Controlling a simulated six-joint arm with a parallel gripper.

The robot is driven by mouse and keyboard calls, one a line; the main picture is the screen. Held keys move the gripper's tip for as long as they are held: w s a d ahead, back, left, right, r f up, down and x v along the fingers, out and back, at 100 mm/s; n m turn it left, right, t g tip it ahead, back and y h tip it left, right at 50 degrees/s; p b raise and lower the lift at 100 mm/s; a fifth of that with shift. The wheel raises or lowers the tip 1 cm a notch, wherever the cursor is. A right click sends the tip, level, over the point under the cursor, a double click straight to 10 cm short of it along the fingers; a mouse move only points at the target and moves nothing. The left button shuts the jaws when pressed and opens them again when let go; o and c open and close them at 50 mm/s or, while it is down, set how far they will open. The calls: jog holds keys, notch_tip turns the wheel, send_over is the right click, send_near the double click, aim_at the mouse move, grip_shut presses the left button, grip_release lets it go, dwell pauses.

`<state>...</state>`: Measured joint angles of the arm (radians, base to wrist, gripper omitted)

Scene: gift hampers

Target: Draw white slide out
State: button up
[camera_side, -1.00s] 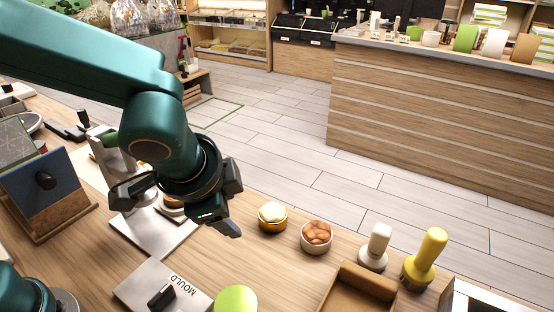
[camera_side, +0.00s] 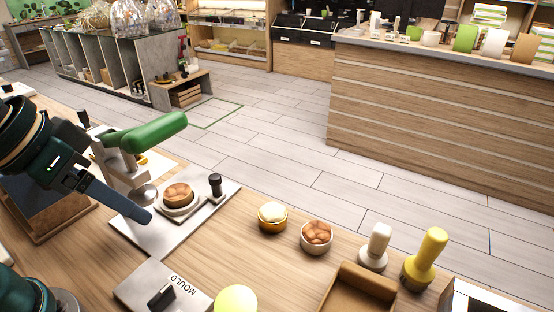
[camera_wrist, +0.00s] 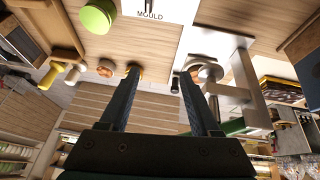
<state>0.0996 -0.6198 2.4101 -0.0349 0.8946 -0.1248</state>
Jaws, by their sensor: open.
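A pale slide (camera_side: 203,213) with an upright black knob (camera_side: 215,183) lies on the light base plate of a press in the side view. A round mould with a brown filling (camera_side: 177,194) sits at its left end. The press has a white-grey frame (camera_side: 118,165) and a green handle (camera_side: 150,133). My gripper (camera_wrist: 159,74) is open and empty. In the side view its finger reaches in from the left, with the tip near the plate's left part. In the wrist view the black knob (camera_wrist: 175,84) shows between the fingers, nearer the right one; depth is unclear.
A plate marked MOULD (camera_side: 170,288) with a black grip lies in front. A yellow-green round object (camera_side: 236,300), two small filled bowls (camera_side: 316,236), white (camera_side: 376,247) and yellow (camera_side: 425,257) stampers and a wooden tray (camera_side: 358,292) stand right. Bare table lies between plate and bowls.

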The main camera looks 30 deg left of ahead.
jog(key=w+d+r+m+h, duration=0.1)
jog(key=w+d+r+h, duration=0.1)
jog(key=d+r+h, duration=0.5)
jog(key=w+a+r+m+t+y, duration=0.3)
jog(key=w+a+r+t+y, duration=0.4)
jog(key=w+r, duration=0.7)
jog(key=m+g+h, duration=0.2)
jog(key=m+g, duration=0.3)
jog(key=m, duration=0.1)
send_over(214, 176)
jog(key=w, duration=0.1)
notch_tip(214, 176, down, 15)
jog(key=f+m+g, duration=0.1)
jog(key=f+g, duration=0.1)
jog(key=f, duration=0.2)
jog(key=s+a+f+m+g+h, duration=0.1)
jog(key=f+m+g, duration=0.1)
jog(key=f, duration=0.3)
jog(key=f+m+g, duration=0.2)
jog(key=f, duration=0.2)
jog(key=shift+s+a+f, duration=0.15)
jog(key=shift+a+f, duration=0.25)
jog(key=shift+f, duration=0.25)
jog(key=shift+h, duration=0.3)
jog(key=shift+s+x, duration=0.1)
jog(key=shift+x, duration=1.1)
jog(key=shift+s+x, duration=0.15)
jog(key=shift+x, duration=1.1)
jog(key=shift+w, duration=0.2)
jog(key=shift+c, duration=0.3)
